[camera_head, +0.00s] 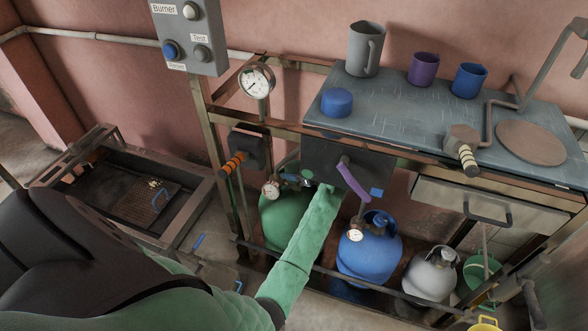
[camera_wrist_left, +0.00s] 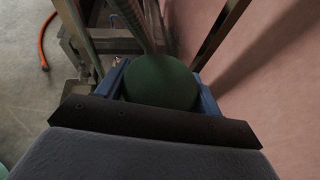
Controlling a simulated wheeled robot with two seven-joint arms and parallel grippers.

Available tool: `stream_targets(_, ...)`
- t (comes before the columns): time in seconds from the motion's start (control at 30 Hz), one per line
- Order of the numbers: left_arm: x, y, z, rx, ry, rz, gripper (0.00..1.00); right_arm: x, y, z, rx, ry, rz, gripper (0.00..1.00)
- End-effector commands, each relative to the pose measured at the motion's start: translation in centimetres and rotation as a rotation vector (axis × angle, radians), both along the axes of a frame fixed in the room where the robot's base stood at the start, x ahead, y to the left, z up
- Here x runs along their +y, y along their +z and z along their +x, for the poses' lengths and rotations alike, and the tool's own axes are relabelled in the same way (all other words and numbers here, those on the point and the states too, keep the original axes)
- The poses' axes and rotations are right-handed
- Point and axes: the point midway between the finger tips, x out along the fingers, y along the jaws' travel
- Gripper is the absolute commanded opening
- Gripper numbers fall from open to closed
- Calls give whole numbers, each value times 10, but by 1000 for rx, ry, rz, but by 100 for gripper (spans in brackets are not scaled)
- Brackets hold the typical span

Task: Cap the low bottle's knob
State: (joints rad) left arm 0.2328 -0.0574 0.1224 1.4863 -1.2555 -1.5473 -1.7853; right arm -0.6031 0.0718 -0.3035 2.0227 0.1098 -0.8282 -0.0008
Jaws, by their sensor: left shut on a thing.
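My left gripper (camera_head: 305,177) reaches past the bench's front edge, and its dark body hides part of the scene. Its blue jaws are shut on a round dark green cap (camera_wrist_left: 162,82), which fills the space between them in the left wrist view. In the head view the cap (camera_head: 291,179) shows small, at the top of the green bottle (camera_head: 283,222), near that bottle's gauge (camera_head: 270,190). The knob is hidden, and I cannot tell whether the cap sits over it. A blue bottle (camera_head: 368,255) and a grey bottle (camera_head: 430,276) stand to the right. My right gripper is not in view.
A blue cap-like piece (camera_head: 337,102), a grey jug (camera_head: 365,50), a purple mug (camera_head: 423,69) and a blue mug (camera_head: 469,80) stand on the bench (camera_head: 400,105). A rusty frame post (camera_head: 213,150) and a low rail (camera_head: 330,274) border the bottles.

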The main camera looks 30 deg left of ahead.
Motion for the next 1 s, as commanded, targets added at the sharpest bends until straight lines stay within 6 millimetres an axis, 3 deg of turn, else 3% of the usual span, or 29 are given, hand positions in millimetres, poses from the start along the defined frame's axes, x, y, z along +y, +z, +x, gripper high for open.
stream_targets(1.0,0,-10,0,1,0,0,41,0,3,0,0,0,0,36)
